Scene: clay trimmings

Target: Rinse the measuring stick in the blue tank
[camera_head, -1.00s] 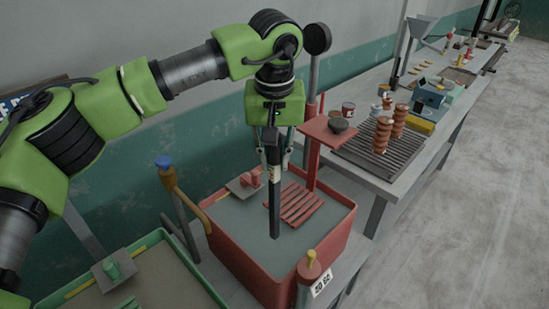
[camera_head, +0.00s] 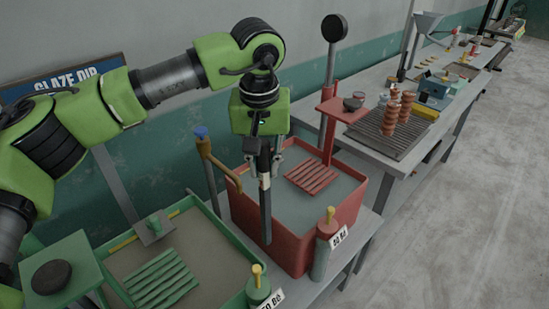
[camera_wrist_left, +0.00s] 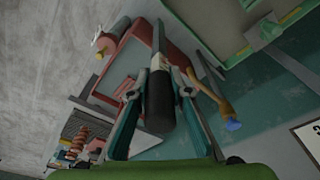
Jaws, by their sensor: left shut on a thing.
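My left gripper (camera_head: 265,165) is shut on the upper part of a long dark bar, the measuring stick (camera_head: 265,212), which hangs upright. In the head view the stick overlaps the left front wall of the red tank (camera_head: 298,250); whether it is inside or outside cannot be told. In the left wrist view the gripper (camera_wrist_left: 160,72) holds the stick (camera_wrist_left: 159,108) between its two fingers, with the stick pointing away. A green tank (camera_head: 215,228) stands to the left of the red one. No blue tank is in view. My right gripper is not in view.
A tap with a blue knob (camera_head: 201,132) stands between the tanks. Yellow-knobbed posts stand at the tanks' front corners, one on the red tank (camera_head: 328,232). A red shelf (camera_head: 340,110) rises behind. A long bench (camera_head: 400,160) runs right; the floor (camera_head: 470,200) is clear.

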